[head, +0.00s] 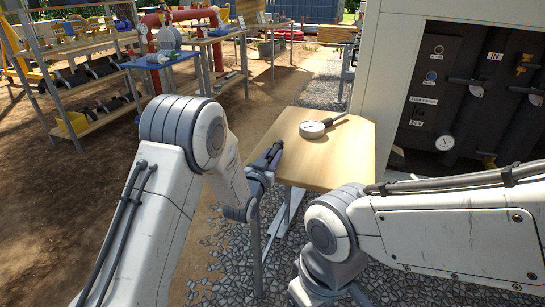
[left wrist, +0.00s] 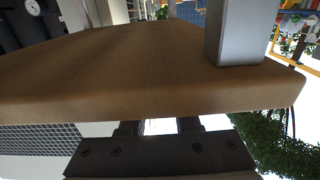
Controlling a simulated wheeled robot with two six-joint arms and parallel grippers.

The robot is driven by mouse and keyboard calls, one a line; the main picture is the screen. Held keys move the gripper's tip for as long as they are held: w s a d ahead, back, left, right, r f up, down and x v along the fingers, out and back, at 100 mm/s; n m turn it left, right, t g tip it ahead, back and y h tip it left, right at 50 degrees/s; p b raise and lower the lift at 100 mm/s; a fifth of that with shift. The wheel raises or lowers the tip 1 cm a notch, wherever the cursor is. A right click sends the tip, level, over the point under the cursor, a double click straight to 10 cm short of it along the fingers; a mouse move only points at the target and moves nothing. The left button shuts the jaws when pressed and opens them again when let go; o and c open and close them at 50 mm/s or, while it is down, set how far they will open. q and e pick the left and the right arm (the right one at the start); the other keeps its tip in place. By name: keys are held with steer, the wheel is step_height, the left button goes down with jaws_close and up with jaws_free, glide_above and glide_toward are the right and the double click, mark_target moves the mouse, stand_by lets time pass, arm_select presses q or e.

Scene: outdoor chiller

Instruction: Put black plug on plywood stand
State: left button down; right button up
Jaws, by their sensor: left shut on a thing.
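The plywood stand (head: 345,167) has a pale wood top and stands right of centre in the head view. Its wooden board (left wrist: 120,70) fills much of the left wrist view, with a grey leg (left wrist: 235,30). My left gripper (head: 272,156) is at the stand's left edge and is shut on a small dark piece, which looks like the black plug. The plug's outline is hard to separate from the dark fingers. In the left wrist view the board's edge hides the fingertips and what they hold. My right gripper is out of view; only its arm shows.
The chiller cabinet (head: 385,70) with an open panel stands at the right. Shelves (head: 75,80) and a workbench (head: 215,38) are further back. The stand's front top is bare.

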arm_select(q)
steer(key=c, duration=0.6)
jaws_free()
steer(key=shift+r, duration=0.1)
steer(key=v, duration=1.2)
steer(key=s+d+f+m+g+y, duration=0.1)
steer(key=s+d+g, duration=0.2)
steer(key=s+g, duration=0.25)
steer(key=s+d+f+m+g, duration=0.1)
steer(key=s+d+f+g, duration=0.1)
steer(key=s+d+g, duration=0.3)
steer(key=s+a+g+y, duration=0.1)
steer(key=s+a+g, duration=0.1)
steer(key=s, duration=0.5)
steer(key=s+a+r+m+g+y, duration=0.1)
steer(key=s+a+g, duration=0.1)
steer(key=s, duration=0.6)
steer(key=s+a+r+g+y, duration=0.1)
steer(key=s+a+g, duration=0.1)
steer(key=s, duration=0.6)
steer(key=shift+a+r+m+g+y, duration=0.1)
steer(key=shift+a+m+g+y, duration=0.1)
steer(key=shift+a, duration=0.2)
steer(key=shift+a+r+m+g+y, duration=0.1)
steer(key=shift+a+r+m+g, duration=0.1)
steer(key=shift+a, duration=0.2)
